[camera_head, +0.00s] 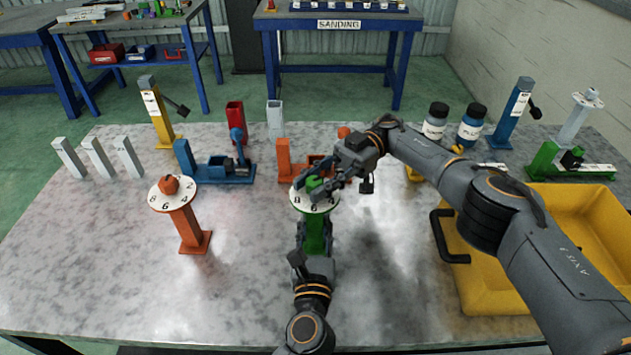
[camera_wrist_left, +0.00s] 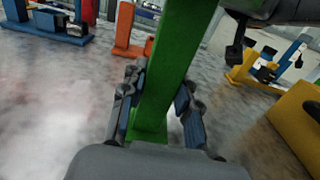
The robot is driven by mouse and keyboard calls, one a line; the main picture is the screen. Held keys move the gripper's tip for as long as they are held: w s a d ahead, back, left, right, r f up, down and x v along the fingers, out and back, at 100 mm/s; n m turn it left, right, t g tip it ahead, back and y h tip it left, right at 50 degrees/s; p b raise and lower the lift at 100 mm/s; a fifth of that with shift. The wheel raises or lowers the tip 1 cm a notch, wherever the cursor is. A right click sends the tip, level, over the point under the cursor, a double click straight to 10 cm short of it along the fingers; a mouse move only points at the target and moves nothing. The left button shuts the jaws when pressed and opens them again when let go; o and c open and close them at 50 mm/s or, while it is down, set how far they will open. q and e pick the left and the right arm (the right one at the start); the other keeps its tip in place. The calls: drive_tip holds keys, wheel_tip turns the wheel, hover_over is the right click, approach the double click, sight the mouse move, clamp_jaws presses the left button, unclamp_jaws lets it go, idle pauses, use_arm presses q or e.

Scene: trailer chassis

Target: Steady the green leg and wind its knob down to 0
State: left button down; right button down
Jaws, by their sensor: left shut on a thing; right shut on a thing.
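The green leg (camera_head: 318,232) stands upright on the table, with a white numbered dial (camera_head: 300,204) on top and a green knob (camera_head: 314,183) above it. My left gripper (camera_head: 315,238) is shut on the green leg's post from the front. In the left wrist view the green post (camera_wrist_left: 172,70) passes between the two fingers of the left gripper (camera_wrist_left: 160,105). My right gripper (camera_head: 318,184) comes in from the right and is shut on the green knob. Its fingers partly cover the knob and dial, and I cannot tell which number the knob points to.
An orange leg (camera_head: 186,225) with its own dial stands to the left. Blue (camera_head: 225,172) and orange (camera_head: 284,165) clamp fixtures stand behind. A yellow tray (camera_head: 480,275) lies to the right, under my right arm. The front left of the table (camera_head: 90,270) is clear.

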sight(316, 180)
drive_tip(key=shift+r, duration=0.15)
idle(0.4)
drive_tip(key=c, duration=0.9)
unclamp_jaws()
drive_tip(key=shift+s, duration=0.1)
drive_tip(key=shift+c, duration=0.2)
wheel_tip(316, 180, up, 10)
